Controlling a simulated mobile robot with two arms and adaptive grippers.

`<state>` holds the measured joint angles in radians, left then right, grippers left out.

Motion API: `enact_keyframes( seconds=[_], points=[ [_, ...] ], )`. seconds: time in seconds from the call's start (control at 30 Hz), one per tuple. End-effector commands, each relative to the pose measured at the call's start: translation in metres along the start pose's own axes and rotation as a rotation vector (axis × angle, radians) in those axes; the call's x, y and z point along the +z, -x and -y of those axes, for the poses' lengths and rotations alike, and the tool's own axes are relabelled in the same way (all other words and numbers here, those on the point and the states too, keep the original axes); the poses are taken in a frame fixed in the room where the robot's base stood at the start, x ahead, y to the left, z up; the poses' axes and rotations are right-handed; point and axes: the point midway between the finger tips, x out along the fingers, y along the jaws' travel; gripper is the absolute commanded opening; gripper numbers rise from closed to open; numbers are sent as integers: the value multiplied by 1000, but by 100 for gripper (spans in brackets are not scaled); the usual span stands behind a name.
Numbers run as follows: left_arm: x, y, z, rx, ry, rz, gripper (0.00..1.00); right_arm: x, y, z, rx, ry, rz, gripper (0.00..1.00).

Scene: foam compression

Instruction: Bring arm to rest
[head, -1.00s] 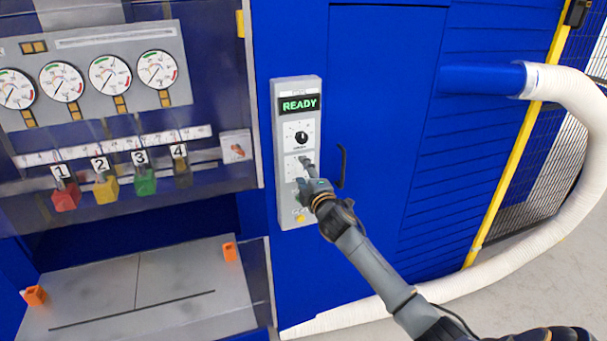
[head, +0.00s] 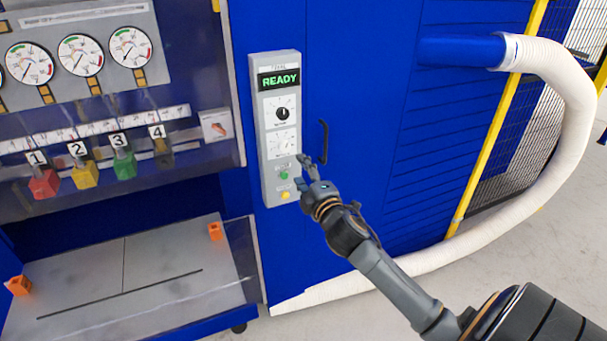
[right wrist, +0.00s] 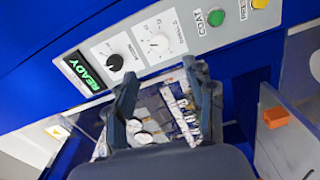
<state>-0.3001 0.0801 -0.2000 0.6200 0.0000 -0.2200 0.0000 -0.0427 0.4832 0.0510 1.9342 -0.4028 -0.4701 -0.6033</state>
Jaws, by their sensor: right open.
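My right arm reaches up from the lower right in the head view. Its gripper (head: 309,168) is open and empty, just in front of and to the right of the lower part of the grey control panel (head: 268,150). The panel carries a green READY display (head: 279,80), a black knob (head: 283,113), a white knob (head: 285,145), a green button (head: 284,175) and a yellow button (head: 285,195). In the right wrist view both fingers (right wrist: 160,100) stand apart with nothing between them, and the panel lies beyond them. My left gripper is not in view.
A white hose (head: 575,130) curves along the right side. A grey plate (head: 90,285) with orange blocks (head: 215,231) lies lower left, below colored numbered blocks (head: 123,165).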

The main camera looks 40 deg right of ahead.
Motion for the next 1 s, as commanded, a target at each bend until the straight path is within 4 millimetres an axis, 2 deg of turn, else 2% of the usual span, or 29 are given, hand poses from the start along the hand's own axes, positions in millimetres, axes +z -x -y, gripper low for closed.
enact_keyframes(
  seconds=[0.13,0.6,0.7,0.77,0.87,0.97,1.0],
  points=[
    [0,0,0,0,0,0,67,0,5,0,0,0,1,54],
    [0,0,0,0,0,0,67,0,5,0,0,-1,0,54],
    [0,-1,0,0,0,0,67,1,4,9,-15,-10,3,54],
    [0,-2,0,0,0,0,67,4,4,26,-44,-28,9,54],
    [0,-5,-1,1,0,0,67,12,5,78,-131,-83,29,54],
    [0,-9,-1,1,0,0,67,21,14,150,-252,-165,63,54],
    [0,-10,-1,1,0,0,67,24,21,181,-302,-201,78,54]
  ],
)
